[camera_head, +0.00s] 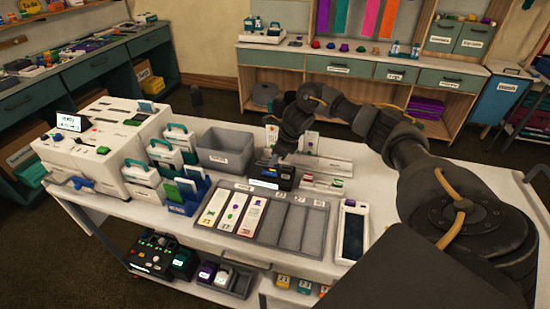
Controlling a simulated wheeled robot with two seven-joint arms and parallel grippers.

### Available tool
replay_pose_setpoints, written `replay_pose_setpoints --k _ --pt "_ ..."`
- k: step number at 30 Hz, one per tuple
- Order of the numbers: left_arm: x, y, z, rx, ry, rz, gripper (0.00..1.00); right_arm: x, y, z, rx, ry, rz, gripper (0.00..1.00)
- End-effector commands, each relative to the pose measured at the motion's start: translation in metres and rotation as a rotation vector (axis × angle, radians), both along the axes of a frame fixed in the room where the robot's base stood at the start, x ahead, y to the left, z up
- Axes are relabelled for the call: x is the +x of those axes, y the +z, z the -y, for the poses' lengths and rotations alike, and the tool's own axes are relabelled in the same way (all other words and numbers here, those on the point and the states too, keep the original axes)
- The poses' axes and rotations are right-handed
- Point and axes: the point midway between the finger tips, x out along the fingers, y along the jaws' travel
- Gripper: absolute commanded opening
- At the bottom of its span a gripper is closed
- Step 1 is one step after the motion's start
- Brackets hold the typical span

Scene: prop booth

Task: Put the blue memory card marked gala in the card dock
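My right gripper (270,159) reaches in from the right over the cart, pointing down just above a small black box with a lit screen (266,180), which looks like the card dock. A small blue and yellow patch (270,174) shows at the top of this box, below the fingers; I cannot tell whether it is the gala card or part of the box. The fingers are dark and small here, so whether they are open or shut on something is unclear. Small coloured cards (322,181) lie right of the box; their marks are unreadable. My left gripper is out of view.
A grey tray with printed strips (290,230) lies in front of the box, and a tablet (351,231) to its right. A grey bin (222,150), a blue file rack (188,200) and a white machine (100,140) stand left. The cart's right end is clear.

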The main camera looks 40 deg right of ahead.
Motion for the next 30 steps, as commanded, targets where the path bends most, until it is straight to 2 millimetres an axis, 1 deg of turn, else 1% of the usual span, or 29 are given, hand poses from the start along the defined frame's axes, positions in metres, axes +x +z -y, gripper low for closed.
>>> replay_pose_setpoints --k 2,5,8,12,15,18,21,24,30 --pt "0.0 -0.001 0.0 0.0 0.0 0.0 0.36 0.0 0.002 0.001 0.0 0.0 0.001 0.3" --pt "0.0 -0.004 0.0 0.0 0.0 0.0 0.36 -0.003 0.011 0.003 0.0 0.0 0.005 0.3" --pt "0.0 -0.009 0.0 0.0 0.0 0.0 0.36 -0.009 0.026 0.007 -0.001 0.001 0.004 0.3" --pt "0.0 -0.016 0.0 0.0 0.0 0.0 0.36 -0.018 0.053 0.014 -0.001 -0.001 0.006 0.3" --pt "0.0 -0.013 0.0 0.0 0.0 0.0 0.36 -0.023 0.073 0.018 -0.002 0.0 0.005 0.3" --pt "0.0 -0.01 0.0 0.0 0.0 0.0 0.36 -0.028 0.088 0.021 -0.003 0.0 0.004 0.3" --pt "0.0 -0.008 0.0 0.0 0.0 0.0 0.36 -0.032 0.096 0.023 -0.002 -0.001 0.002 0.3" --pt "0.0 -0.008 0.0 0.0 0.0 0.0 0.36 -0.034 0.099 0.024 -0.001 0.0 0.001 0.3" --pt "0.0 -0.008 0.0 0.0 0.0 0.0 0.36 -0.034 0.1 0.024 0.0 0.0 0.0 0.3"
